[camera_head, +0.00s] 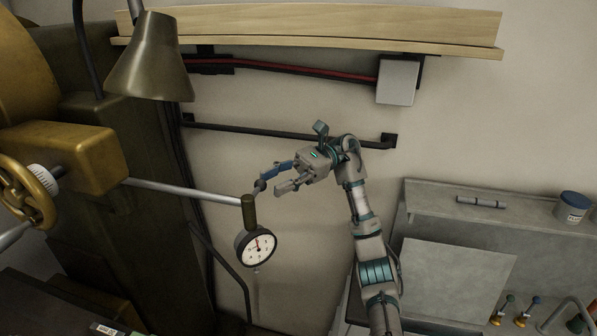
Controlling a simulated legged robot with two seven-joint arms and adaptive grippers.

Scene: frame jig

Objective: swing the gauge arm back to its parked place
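The gauge arm (190,191) is a thin silver rod that runs right from the brass-coloured machine at the left. At its outer end is a dark olive grip (249,213), and a round white-faced dial gauge (257,245) with a red needle hangs below it. My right gripper (268,190) is just above and to the right of the grip, with its fingers pointing left and down. The fingers are apart with nothing visible between them. Whether a fingertip touches the grip I cannot tell. My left gripper is not in view.
The machine's brass block (88,158) and handwheel (28,193) fill the left. A lamp shade (150,60) hangs above the rod. A black wall rail (290,131) runs behind my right gripper. A grey bench (465,215) with a blue-lidded jar (572,208) stands at the right.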

